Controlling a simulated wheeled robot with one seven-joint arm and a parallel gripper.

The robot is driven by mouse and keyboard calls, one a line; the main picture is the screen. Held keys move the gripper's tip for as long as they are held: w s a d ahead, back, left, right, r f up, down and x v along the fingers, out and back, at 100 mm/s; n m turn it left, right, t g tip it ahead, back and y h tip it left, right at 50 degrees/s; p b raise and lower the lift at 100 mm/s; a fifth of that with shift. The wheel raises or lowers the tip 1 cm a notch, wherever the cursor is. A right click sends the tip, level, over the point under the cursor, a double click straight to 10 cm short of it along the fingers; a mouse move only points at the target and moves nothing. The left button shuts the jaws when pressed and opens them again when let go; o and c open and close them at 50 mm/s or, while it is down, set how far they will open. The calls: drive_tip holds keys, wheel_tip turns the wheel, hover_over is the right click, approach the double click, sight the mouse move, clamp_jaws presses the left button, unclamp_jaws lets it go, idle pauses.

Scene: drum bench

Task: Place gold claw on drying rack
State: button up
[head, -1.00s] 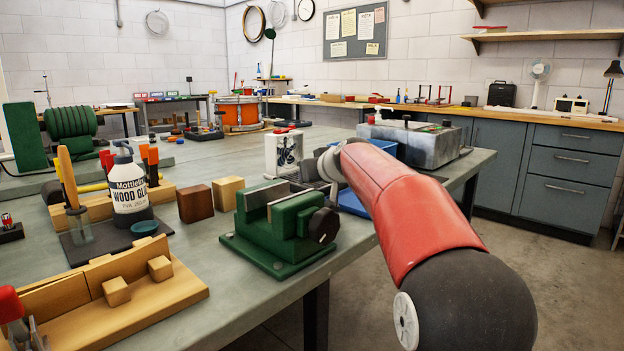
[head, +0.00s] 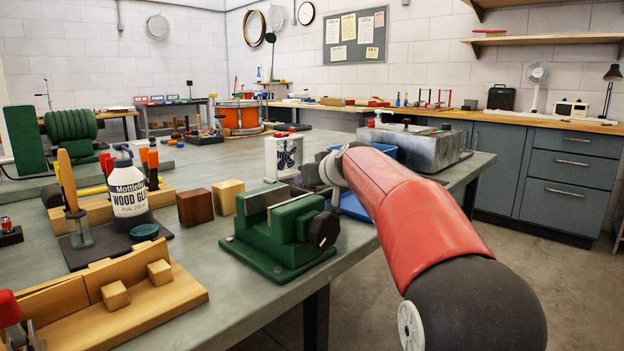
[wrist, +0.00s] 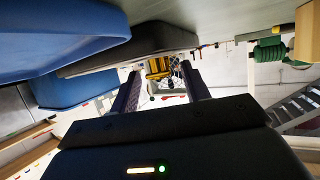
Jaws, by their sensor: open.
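My gripper (wrist: 159,70) is open in the wrist view, its two dark fingers apart. A small yellow-gold shape (wrist: 157,66) shows between or beyond the fingertips. I cannot tell whether it is the gold claw or something farther off, and no contact is visible. I cannot make out a drying rack for certain in either view.
A green vise (head: 283,234), wooden blocks (head: 195,208) and a glue bottle (head: 129,190) stand on the near bench (head: 345,240). A grey metal basin (head: 425,143) lies beyond my arm. Blue trays (wrist: 62,35) are close to my gripper at upper left in the wrist view.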

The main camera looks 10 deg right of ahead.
drive_tip(key=b+v, duration=0.1)
drive_tip(key=v, duration=1)
drive_tip(key=shift+s+r, duration=0.1)
drive_tip(key=shift+s, duration=0.15)
